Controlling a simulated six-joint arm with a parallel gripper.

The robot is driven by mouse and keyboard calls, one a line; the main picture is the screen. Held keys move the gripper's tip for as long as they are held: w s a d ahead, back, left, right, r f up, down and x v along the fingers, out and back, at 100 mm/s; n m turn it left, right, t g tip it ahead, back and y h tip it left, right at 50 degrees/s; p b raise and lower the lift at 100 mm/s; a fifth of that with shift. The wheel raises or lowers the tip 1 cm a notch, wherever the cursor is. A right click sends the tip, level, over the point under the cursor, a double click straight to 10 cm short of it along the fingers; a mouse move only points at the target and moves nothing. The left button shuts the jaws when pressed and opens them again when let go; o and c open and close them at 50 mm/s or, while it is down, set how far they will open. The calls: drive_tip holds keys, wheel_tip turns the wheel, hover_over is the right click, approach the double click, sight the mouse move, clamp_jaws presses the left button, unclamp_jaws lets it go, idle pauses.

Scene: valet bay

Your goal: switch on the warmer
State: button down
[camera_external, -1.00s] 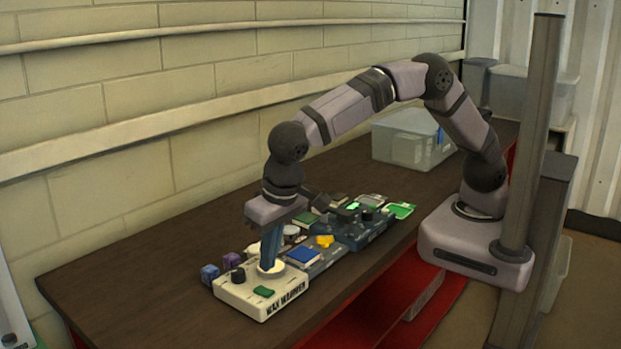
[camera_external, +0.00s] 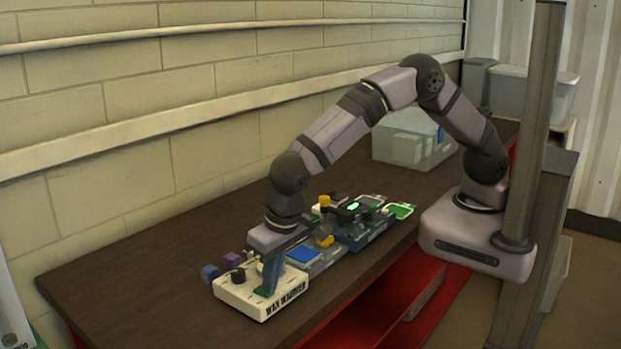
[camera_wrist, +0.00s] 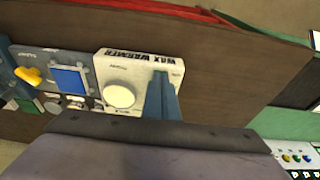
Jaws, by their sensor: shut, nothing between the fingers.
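The wax warmer (camera_external: 240,302) is a cream box at the near left end of the bench, labelled WAX WARMER on its front.
Beside the warmer sits a unit with a blue square (camera_external: 303,255) and a yellow knob (camera_external: 324,241). A dark blue unit with a green light (camera_external: 353,206) stands farther right. Small blue (camera_external: 210,272) and purple (camera_external: 231,260) cubes lie behind the warmer. The bench front-left is clear.

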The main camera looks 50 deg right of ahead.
drive_tip(key=shift+s+f+b, duration=0.15)
drive_tip(key=shift+f+b, duration=0.25)
drive_tip(key=shift+f, duration=0.05)
drive_tip(key=shift+r, duration=0.25)
drive_tip(key=shift+w+r+p, duration=0.25)
drive_tip(key=shift+w+p, duration=0.25)
drive_tip(key=shift+w, duration=0.25)
